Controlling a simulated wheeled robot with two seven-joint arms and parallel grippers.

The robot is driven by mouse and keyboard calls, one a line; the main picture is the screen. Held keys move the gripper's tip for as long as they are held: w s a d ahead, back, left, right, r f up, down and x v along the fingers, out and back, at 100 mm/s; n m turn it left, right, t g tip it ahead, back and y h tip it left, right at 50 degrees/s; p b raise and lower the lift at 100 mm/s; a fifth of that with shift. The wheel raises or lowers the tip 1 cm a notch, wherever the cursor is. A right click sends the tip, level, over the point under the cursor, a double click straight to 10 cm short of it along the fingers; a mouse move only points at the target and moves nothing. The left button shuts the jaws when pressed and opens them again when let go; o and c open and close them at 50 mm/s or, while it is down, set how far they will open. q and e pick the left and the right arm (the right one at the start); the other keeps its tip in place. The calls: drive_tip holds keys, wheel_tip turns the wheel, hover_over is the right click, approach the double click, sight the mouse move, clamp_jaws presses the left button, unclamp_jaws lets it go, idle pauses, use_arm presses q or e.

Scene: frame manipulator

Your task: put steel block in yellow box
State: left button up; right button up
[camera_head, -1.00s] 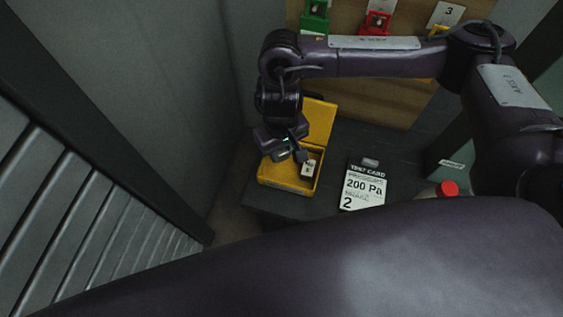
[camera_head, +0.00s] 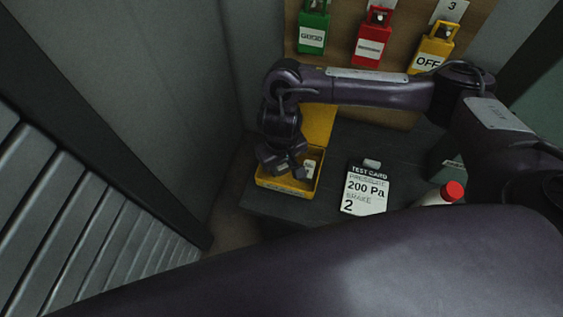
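The yellow box (camera_head: 319,125) stands open at the left end of the dark table, its lid raised at the back. A small pale labelled piece (camera_head: 310,169) shows inside it at the right; I cannot tell for sure whether this is the steel block. My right gripper (camera_head: 290,172) is over the box's opening, just left of the pale piece, and hides much of the interior. I cannot tell whether its fingers are apart or closed, or whether it touches the piece. My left gripper is not in view.
A test card (camera_head: 366,190) lies on the dark table (camera_head: 335,160) right of the box. A red-capped bottle (camera_head: 452,191) stands further right. Green (camera_head: 313,30), red (camera_head: 372,42) and yellow (camera_head: 432,50) padlock-like tags hang on the back board. A grey wall rises at left.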

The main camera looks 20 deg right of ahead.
drive_tip(key=o, duration=0.3)
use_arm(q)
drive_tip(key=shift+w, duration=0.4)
use_arm(e)
drive_tip(key=shift+r, duration=0.1)
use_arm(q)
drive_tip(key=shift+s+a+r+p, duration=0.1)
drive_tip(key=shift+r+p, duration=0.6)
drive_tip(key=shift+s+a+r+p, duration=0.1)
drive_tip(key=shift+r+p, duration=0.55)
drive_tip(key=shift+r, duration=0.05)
use_arm(e)
drive_tip(key=shift+r, duration=6.05)
